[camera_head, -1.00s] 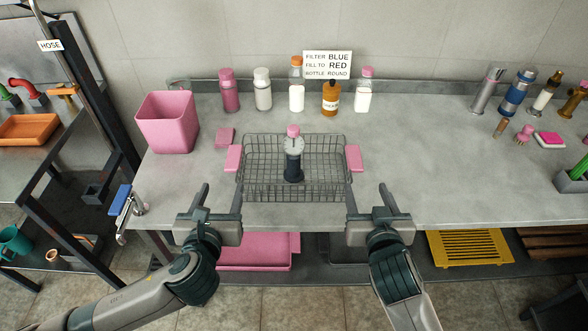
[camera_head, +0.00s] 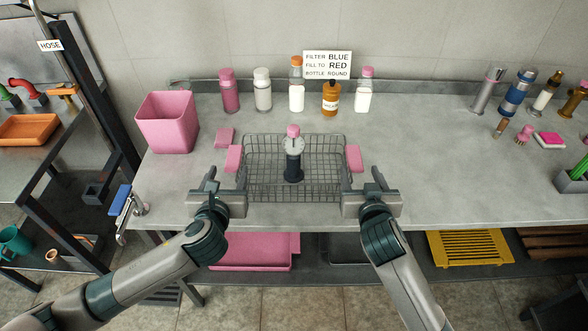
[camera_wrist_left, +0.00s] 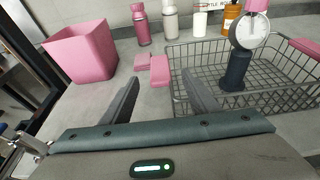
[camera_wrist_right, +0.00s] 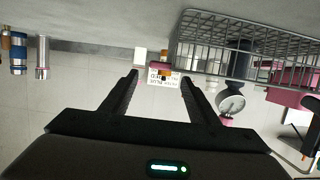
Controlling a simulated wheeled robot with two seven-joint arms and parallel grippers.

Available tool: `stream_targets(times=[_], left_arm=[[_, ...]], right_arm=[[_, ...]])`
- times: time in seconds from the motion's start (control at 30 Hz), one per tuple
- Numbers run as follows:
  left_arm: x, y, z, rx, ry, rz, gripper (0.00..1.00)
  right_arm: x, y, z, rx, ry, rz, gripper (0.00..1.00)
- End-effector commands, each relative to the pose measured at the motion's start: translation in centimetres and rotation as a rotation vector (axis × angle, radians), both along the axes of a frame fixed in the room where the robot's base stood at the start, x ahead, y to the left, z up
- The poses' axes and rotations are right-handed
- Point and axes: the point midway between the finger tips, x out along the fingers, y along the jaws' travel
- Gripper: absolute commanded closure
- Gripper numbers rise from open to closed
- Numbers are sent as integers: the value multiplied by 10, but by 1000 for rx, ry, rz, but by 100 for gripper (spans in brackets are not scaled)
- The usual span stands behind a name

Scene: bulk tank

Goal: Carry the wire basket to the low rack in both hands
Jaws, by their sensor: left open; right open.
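The wire basket (camera_head: 262,190) stands on the grey bench, with a pink grip on its left end (camera_head: 234,158) and another on its right end (camera_head: 354,158). A dark bottle-like device with a round dial and pink top (camera_head: 293,155) stands upright inside it. My left gripper (camera_head: 226,180) is open and empty, just in front of the left grip. In the left wrist view the left grip (camera_wrist_left: 160,70) lies beyond and between the fingers. My right gripper (camera_head: 364,180) is open and empty, just in front of the right grip. I cannot tell which thing is the low rack.
A pink bin (camera_head: 167,125) and a pink block (camera_head: 225,137) are left of the basket. Several bottles and a sign (camera_head: 327,65) stand behind. Below the bench are a pink tray (camera_head: 250,255) and yellow grate (camera_head: 470,247).

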Motion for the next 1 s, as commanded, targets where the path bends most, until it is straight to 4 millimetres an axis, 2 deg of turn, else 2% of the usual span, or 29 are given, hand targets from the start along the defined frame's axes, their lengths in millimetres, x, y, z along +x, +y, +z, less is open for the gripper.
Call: stream_targets(times=[0.3, 0.5, 0.7, 1.0], left_arm=[[51, 0, -16, 0, 0, 1, 45], [75, 0, -23, 0, 1, 1, 45], [86, 0, -27, 0, 1, 0, 45], [87, 0, -27, 0, 1, -1, 45]], right_arm=[[51, 0, -16, -1, 1, -1, 45], [75, 0, -23, 0, 0, 0, 45], [86, 0, -27, -1, 1, 0, 45], [87, 0, -27, 0, 1, 0, 45]])
